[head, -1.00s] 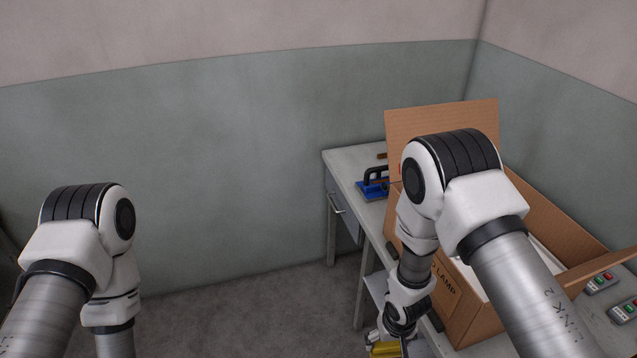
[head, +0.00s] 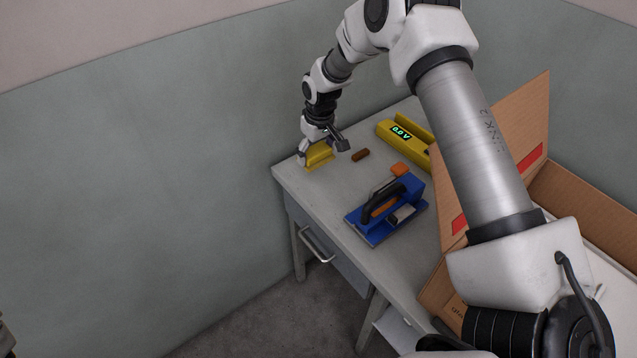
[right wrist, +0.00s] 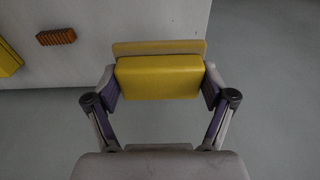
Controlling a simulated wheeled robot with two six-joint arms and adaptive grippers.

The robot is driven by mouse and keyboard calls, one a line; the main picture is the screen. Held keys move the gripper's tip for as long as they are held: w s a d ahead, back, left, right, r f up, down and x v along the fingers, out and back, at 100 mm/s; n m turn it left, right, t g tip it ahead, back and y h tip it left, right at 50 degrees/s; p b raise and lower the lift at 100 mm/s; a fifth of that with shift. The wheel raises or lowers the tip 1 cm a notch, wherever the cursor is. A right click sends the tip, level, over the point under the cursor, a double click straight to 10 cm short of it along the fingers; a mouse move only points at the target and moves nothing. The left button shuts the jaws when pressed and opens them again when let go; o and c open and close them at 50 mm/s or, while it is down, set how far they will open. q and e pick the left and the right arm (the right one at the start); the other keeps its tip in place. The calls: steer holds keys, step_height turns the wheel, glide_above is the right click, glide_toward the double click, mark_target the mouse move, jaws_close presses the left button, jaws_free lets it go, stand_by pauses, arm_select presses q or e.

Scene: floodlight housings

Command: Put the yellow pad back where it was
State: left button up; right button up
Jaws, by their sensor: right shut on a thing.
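The yellow pad (head: 319,154) is at the far left corner of the grey workbench (head: 291,177). My right gripper (head: 323,149) is shut on it from above. In the right wrist view the pad (right wrist: 158,77) sits between the two fingers of the gripper (right wrist: 160,80), close to the bench edge. A thin yellow-tan strip shows just beyond the pad there; I cannot tell whether it is part of the pad. Whether the pad touches the bench top is hard to tell.
A small brown block (head: 361,154) lies right of the pad. A blue tool (head: 385,211) with a black handle and an orange piece (head: 400,170) lie nearer. An open cardboard box (head: 585,200) stands at right.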

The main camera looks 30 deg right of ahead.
mark_target(321, 179)
steer(key=shift+d+r, duration=0.6)
steer(key=shift+d, duration=0.25)
steer(key=shift+s+d+f, duration=0.1)
steer(key=shift+s, duration=0.2)
steer(key=f, duration=0.4)
steer(key=f+p, duration=0.1)
steer(key=f, duration=0.4)
steer(key=shift+w+p, duration=0.2)
steer(key=shift+p, duration=0.1)
arm_select(q)
steer(key=shift+s+r, duration=0.25)
steer(key=shift+r, duration=0.35)
arm_select(e)
steer(key=shift+f, duration=0.15)
steer(key=shift+w, duration=0.1)
steer(key=o, duration=1.2)
steer(key=shift+f, duration=0.1)
arm_select(q)
steer(key=shift+f, duration=0.1)
